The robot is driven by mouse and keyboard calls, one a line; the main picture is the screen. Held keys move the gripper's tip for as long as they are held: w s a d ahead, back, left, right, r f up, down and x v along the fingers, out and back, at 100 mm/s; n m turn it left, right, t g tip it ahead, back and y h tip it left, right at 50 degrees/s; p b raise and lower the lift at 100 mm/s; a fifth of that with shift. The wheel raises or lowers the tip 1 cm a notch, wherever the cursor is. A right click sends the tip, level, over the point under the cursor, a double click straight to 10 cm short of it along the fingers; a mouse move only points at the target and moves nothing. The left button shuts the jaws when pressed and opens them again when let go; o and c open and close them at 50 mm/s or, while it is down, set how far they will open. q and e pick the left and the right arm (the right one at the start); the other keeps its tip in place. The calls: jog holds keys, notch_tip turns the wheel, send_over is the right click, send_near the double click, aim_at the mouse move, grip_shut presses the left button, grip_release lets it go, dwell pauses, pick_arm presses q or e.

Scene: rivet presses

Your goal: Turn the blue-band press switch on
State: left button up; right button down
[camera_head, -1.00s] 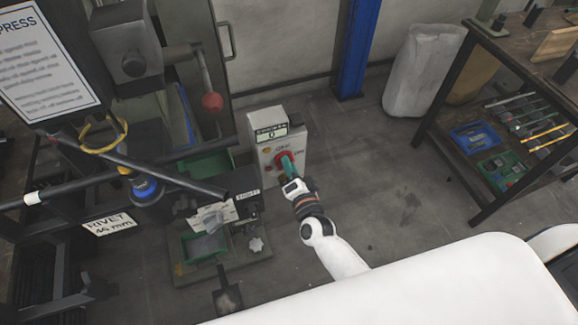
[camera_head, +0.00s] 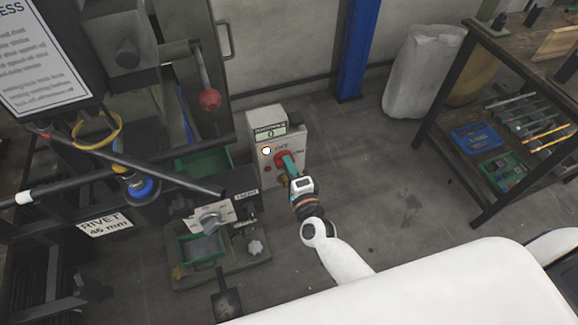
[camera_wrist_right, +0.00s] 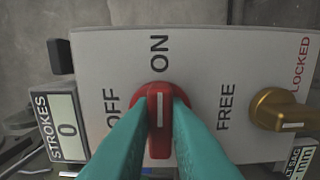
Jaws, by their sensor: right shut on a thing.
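The press with the blue band (camera_head: 140,188) stands at the left in the head view. Its pale control box (camera_head: 298,139) stands to the right of it. My right gripper (camera_head: 287,162) has teal fingers shut on the red switch knob (camera_wrist_right: 159,148) on the box's front. In the right wrist view the fingers (camera_wrist_right: 158,112) sit on both sides of the knob. The knob's white line is in line with the ON mark (camera_wrist_right: 159,52), and OFF is to the left. A small lamp (camera_head: 266,151) on the box glows bright. My left gripper is not in view.
A brass knob (camera_wrist_right: 280,109) with FREE and LOCKED marks is right of the red knob. A counter (camera_wrist_right: 67,129) reads 0 strokes. A red ball lever (camera_head: 210,99) and a dark bar are left of the box. Open floor (camera_head: 385,185) lies to the right.

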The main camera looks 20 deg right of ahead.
dwell(0.3)
jog(key=c, duration=1.4)
grip_release()
jog(key=s, duration=1.2)
jog(key=shift+d+b, duration=0.25)
jog(key=shift+b, duration=0.1)
jog(key=shift+f, duration=0.1)
